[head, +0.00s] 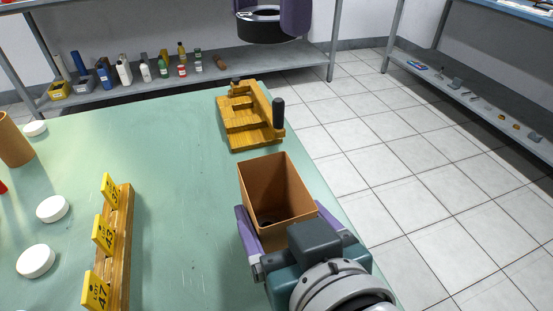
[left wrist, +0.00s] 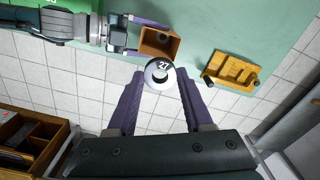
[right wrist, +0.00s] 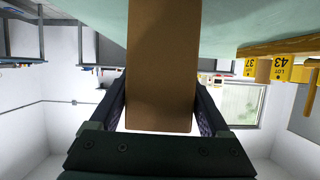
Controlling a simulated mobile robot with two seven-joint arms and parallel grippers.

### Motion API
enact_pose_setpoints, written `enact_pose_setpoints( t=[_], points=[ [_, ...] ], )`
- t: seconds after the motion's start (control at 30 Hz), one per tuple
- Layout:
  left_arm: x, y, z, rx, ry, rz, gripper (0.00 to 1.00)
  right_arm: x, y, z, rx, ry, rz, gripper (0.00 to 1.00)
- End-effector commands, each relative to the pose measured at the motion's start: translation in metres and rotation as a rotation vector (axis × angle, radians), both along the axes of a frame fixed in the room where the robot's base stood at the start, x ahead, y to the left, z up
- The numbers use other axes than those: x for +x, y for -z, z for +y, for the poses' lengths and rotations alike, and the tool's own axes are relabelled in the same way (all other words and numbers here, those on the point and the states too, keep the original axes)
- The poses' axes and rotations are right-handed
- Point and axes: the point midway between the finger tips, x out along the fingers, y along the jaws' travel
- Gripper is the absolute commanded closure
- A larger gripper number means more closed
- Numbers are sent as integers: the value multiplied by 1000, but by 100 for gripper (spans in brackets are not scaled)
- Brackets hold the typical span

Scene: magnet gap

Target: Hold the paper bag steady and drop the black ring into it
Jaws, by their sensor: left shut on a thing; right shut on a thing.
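The paper bag (head: 268,177) is a brown, open-topped box shape standing near the right edge of the green table. My right gripper (head: 287,226) is shut on it, one finger on each side; its wall (right wrist: 160,70) fills the middle of the right wrist view. Inside it I see a small dark spot at the bottom. The black ring (head: 258,33) is held by my left gripper (head: 268,14) at the top of the head view, apart from the bag. In the left wrist view the ring (left wrist: 163,66), marked 27, appears just below the bag (left wrist: 158,42).
A wooden jig with a black handle (head: 248,118) stands beyond the bag. A wooden rack (head: 122,235) with yellow lot tags and several white discs (head: 36,261) lie to the left. A shelf with bottles (head: 215,76) stands behind. Tiled floor (head: 400,170) is to the right.

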Motion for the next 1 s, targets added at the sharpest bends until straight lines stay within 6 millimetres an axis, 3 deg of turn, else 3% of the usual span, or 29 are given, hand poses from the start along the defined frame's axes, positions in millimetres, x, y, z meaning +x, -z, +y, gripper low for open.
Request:
enact_pose_setpoints(
  t=[0.13, 0.6, 1.0],
  points=[
    [-1, 31, 12, 2, -1, 4, 98, 0, 0, 0, 0, 0, 0, 71],
    [-2, 83, 15, 1, 0, 3, 98, 0, 0, 0, 0, 0, 0, 71],
    [-1, 101, 15, -1, 0, 2, 98, 0, 0, 0, 0, 0, 0, 71]
  ],
)
